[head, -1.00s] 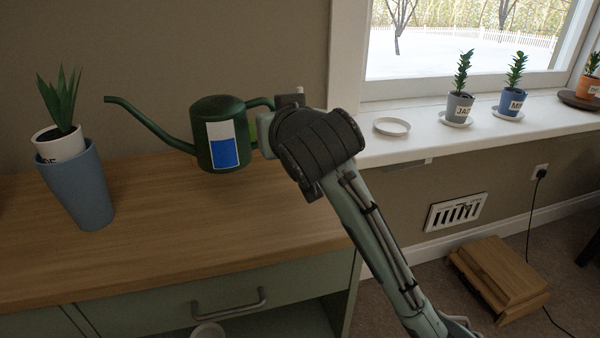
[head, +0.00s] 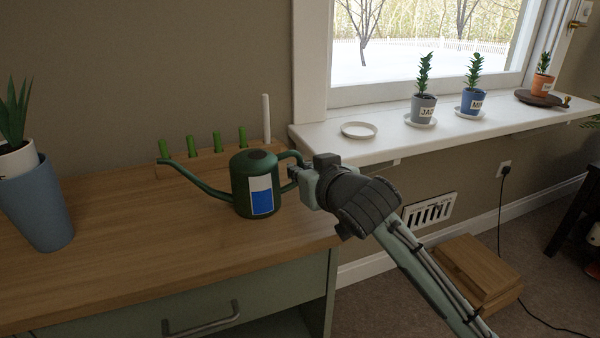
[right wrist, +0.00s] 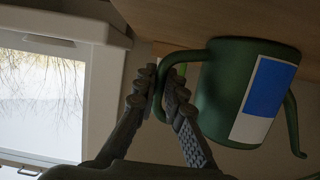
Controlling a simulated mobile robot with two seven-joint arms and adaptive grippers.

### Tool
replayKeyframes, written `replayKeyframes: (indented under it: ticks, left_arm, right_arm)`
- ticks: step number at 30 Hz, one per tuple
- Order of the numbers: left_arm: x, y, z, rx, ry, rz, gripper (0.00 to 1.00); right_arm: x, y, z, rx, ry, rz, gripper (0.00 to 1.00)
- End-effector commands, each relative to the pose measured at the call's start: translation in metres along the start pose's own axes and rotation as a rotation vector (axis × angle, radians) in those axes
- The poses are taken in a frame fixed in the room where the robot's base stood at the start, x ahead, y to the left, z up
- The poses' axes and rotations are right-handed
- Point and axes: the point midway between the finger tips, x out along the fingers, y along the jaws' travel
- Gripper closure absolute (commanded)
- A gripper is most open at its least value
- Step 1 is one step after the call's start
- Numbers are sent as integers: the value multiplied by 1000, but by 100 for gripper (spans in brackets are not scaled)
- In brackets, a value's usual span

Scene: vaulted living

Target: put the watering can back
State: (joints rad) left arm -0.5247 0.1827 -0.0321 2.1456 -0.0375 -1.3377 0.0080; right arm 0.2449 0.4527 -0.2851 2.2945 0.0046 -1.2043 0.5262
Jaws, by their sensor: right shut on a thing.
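The dark green watering can (head: 241,190) has a blue-and-white label and a long spout pointing left. It is upright over the right part of the wooden counter top (head: 130,225). My right gripper (head: 299,178) is shut on its handle, on the side away from the spout. In the right wrist view, the two fingers (right wrist: 160,92) close around the handle of the can (right wrist: 222,90), whose base is close to the wood. I cannot tell whether the base touches the counter. My left gripper is not in view.
Behind the can is a wooden block (head: 205,161) with several green pegs and a white stick (head: 266,118). A blue planter (head: 40,208) stands at left. The white sill (head: 390,143) holds an empty saucer (head: 359,130) and potted plants. The counter's front middle is clear.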

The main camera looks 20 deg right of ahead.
Motion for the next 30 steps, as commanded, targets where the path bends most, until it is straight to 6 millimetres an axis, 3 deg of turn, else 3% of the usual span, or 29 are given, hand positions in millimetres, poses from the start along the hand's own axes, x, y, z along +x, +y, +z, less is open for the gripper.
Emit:
replayKeyframes:
  ticks: [6,7,12,22,30]
  left_arm:
    - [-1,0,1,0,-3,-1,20]
    - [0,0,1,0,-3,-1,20]
    - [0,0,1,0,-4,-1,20]
    - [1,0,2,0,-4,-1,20]
    - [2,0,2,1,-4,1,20]
  right_arm:
    - [0,0,-1,2,5,-1,100]
    - [0,0,1,0,0,0,88]
    - [0,0,1,0,0,0,70]
    - [-4,-1,0,0,1,-1,70]
    - [-49,-1,0,1,2,-2,70]
